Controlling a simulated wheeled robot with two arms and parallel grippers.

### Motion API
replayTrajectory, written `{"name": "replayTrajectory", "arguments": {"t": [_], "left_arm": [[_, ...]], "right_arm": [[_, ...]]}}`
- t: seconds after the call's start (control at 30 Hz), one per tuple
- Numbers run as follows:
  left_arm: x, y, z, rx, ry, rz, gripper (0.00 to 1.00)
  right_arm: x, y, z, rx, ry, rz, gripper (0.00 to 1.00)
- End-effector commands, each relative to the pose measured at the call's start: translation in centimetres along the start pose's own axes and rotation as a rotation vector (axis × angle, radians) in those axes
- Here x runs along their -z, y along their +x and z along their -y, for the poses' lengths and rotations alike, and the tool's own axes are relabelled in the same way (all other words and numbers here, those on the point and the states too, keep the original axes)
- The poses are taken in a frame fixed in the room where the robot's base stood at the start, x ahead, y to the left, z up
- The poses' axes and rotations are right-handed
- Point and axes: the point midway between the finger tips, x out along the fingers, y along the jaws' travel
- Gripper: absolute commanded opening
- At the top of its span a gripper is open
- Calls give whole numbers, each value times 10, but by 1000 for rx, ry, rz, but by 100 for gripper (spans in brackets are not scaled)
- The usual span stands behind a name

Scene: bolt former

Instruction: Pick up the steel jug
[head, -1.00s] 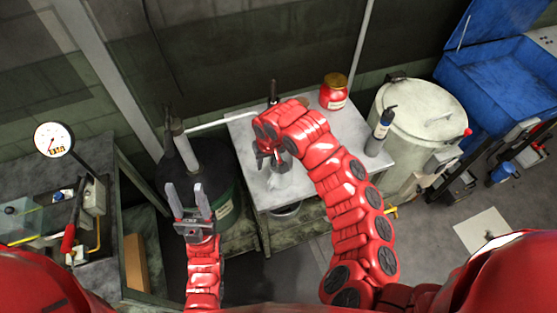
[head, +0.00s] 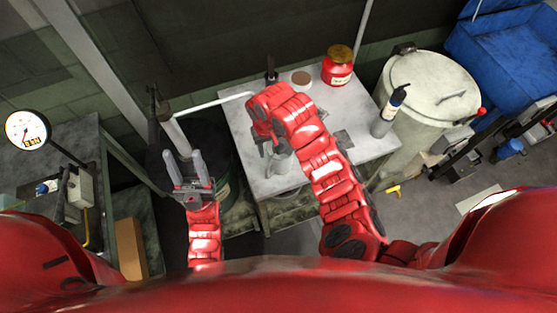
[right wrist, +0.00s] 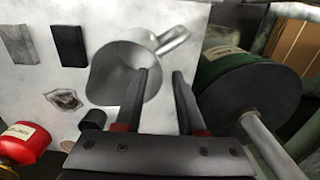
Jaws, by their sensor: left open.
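The steel jug (right wrist: 122,84) is on the pale table, partly behind my right gripper in the head view (head: 281,166). In the right wrist view its open mouth faces the camera and its handle points to the upper right. My right gripper (right wrist: 164,74) is open above the jug. One finger overlaps the jug's mouth and the other is to the right of its body, with part of the jug's side showing between them. I cannot tell whether they touch it. My left gripper (head: 184,156) is open and empty, left of the table, over a dark drum.
On the table (head: 240,135) are a red jar (head: 338,66), a brown disc (head: 301,78) and a dark-topped grey bottle (head: 388,114). A pale lidded drum (head: 428,90) stands to the right, a blue bin (head: 500,60) beyond it. A green-and-black drum (right wrist: 250,85) is close beside the jug.

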Motion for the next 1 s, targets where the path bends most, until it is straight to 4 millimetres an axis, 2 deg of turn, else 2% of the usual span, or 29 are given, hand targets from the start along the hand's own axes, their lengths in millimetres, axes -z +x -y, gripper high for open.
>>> {"name": "replayTrajectory", "arguments": {"t": [0.03, 0.27, 0.37, 0.5, 0.7, 0.9, 1.0], "left_arm": [[-1, -6, 0, 0, 0, 0, 50], [-2, -10, 0, 0, 0, 0, 50], [-3, -17, -1, 0, 0, 0, 50], [0, -3, 0, 0, 0, 0, 50], [0, 2, 0, 0, 0, 0, 50], [0, 1, 0, 0, 0, 0, 50], [0, 1, 0, 0, 0, 0, 50]], "right_arm": [[0, 8, 0, 1, 2, 0, 39], [1, 18, -1, -1, 2, -2, 39], [1, 30, 1, 2, 1, -1, 39], [-1, 45, 2, -2, -1, 5, 39], [1, 63, 1, -1, 0, 0, 39], [1, 64, 1, -1, 0, -2, 39], [1, 64, 1, -1, 0, -2, 21]]}}
